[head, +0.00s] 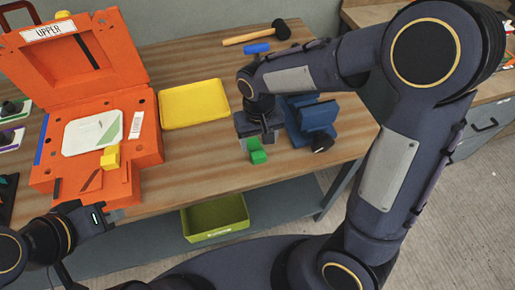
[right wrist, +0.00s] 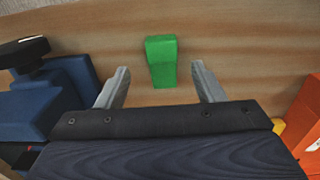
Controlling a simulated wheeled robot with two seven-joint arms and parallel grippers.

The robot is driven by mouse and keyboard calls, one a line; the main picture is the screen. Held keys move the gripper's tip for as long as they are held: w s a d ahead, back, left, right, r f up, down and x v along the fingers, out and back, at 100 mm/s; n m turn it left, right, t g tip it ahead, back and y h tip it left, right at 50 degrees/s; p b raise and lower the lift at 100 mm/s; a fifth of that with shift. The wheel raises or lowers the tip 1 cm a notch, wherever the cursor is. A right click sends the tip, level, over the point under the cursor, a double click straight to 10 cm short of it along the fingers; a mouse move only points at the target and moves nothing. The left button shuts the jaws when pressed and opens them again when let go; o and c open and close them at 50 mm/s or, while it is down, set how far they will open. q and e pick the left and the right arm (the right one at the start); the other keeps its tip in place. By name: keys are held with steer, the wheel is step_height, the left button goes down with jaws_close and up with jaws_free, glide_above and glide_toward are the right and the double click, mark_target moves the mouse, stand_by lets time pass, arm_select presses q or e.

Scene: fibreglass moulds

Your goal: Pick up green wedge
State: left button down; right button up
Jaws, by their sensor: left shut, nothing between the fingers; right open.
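The green wedge (head: 258,157) lies on the wooden table near its front edge in the head view. In the right wrist view the green wedge (right wrist: 162,70) is ahead of and between the two fingers, with a gap on each side. My right gripper (head: 257,145) is open and points down just over the wedge; its spread fingers (right wrist: 160,67) also show in the right wrist view. It hides part of the wedge in the head view. My left gripper (head: 112,215) is shut and empty at the lower left, by the table's front edge.
A blue vise (head: 312,115) stands close to the right of my right gripper. A yellow tray (head: 194,104) and an open orange case (head: 150,140) with a yellow block (head: 110,158) are to the left. A hammer (head: 257,36) and blue piece (head: 257,47) lie behind. A green bin (head: 215,218) is below.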

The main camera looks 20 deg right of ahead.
mark_target(257, 151)
step_height(257, 151, down, 6)
steer(key=shift+w+a+r+p, duration=0.15)
steer(key=shift+r+p, duration=0.05)
steer(key=shift+p, duration=0.1)
steer(key=c, duration=1.1)
steer(key=shift+o, duration=0.2)
steer(key=shift+r, duration=0.1)
